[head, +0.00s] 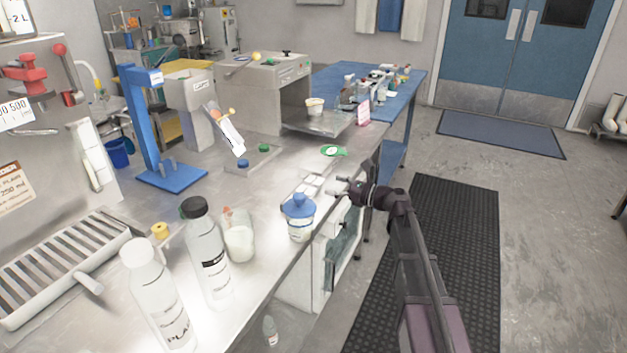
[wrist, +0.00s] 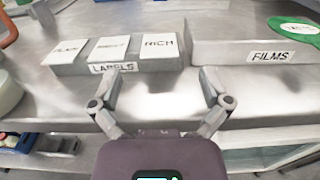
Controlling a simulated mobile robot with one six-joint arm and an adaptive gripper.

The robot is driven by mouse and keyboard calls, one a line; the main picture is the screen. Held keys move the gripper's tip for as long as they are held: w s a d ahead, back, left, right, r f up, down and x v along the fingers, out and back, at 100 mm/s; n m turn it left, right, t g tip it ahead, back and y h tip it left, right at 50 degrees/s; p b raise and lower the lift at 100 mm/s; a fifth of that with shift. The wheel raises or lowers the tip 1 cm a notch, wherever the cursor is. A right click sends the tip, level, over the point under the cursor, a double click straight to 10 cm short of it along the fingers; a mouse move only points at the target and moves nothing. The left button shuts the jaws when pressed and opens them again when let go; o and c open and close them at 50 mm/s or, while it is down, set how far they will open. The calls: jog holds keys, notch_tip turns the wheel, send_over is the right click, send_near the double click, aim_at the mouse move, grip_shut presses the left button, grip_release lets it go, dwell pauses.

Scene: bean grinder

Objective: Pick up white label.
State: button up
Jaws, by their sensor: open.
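White labels lie in a row on a low grey block marked "LABELS" (wrist: 112,68) at the bench's front edge in the wrist view. The left label (wrist: 67,51) seems to read "PLAIN". The middle label (wrist: 110,48) has print too small to read surely. The right label (wrist: 160,46) reads "RICH". In the head view, small white labels (head: 312,181) show beside my gripper (head: 338,188). My gripper (wrist: 160,82) is open and empty, its fingers apart, just in front of the block at the bench edge. It appears not to touch any label.
A block marked "FILMS" (wrist: 270,57) stands to the right, with a green disc (wrist: 294,28) behind it. A blue-lidded jar (head: 299,217) and bottles (head: 207,255) stand nearer on the bench. The shelf below the edge holds several items.

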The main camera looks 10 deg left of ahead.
aim_at(315, 180)
jog(key=shift+x, duration=1.2)
jog(key=shift+c, duration=0.2)
jog(key=c, duration=0.7)
